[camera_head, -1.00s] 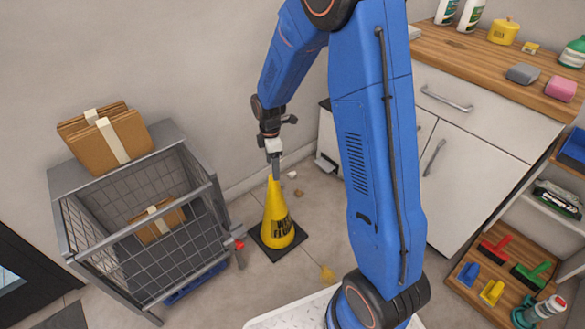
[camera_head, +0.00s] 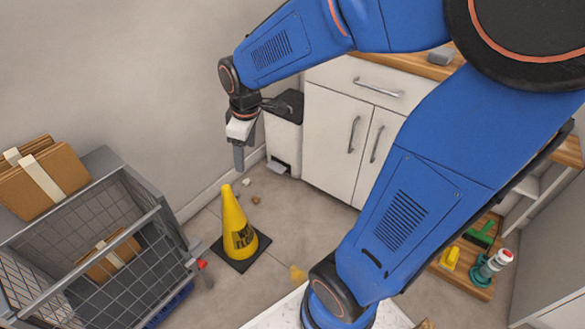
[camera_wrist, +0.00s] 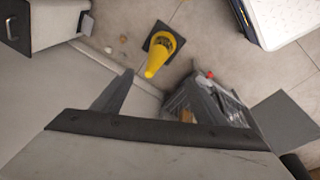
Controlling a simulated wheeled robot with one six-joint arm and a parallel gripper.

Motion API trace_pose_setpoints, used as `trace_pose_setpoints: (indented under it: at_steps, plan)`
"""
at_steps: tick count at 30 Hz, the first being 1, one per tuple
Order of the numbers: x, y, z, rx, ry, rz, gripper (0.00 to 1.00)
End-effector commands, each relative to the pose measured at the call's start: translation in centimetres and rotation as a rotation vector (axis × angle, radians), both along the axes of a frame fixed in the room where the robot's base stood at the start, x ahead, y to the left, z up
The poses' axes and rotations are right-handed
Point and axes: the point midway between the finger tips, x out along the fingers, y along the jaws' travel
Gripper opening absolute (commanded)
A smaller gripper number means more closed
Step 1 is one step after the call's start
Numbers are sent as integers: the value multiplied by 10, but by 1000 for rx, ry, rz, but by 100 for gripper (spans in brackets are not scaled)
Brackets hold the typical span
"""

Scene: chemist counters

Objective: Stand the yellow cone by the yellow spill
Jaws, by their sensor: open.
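The yellow cone (camera_head: 238,228) stands upright on its black square base on the tiled floor, with dark lettering on its side. It also shows in the wrist view (camera_wrist: 160,52). A small yellow spill (camera_head: 298,274) lies on the floor to the right of and nearer than the cone, close to a white board-like surface. My gripper (camera_head: 239,166) points down above and behind the cone's tip, apart from it. It is open and empty. In the wrist view one dark finger (camera_wrist: 113,93) shows beside the cone.
A grey wire cart (camera_head: 90,250) with cardboard boxes (camera_head: 40,178) stands left of the cone. A white cabinet (camera_head: 335,130) and a pedal bin (camera_head: 283,138) stand behind. Small crumbs (camera_head: 255,200) lie by the cone. Open floor lies right of the cone.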

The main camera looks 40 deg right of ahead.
Motion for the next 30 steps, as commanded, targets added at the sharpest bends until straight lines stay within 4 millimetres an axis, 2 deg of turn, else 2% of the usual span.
trace_pose_setpoints:
  at_steps: [3,9,15,21,25,30]
  plan:
    - [-27,-5,20,22,-34,-100,66]
    - [-73,-13,43,67,-80,-273,66]
    - [-120,-19,59,119,-127,-445,66]
    - [-162,-24,66,174,-168,-601,66]
    - [-180,-25,67,199,-184,-671,66]
    - [-190,-26,67,215,-193,-711,66]
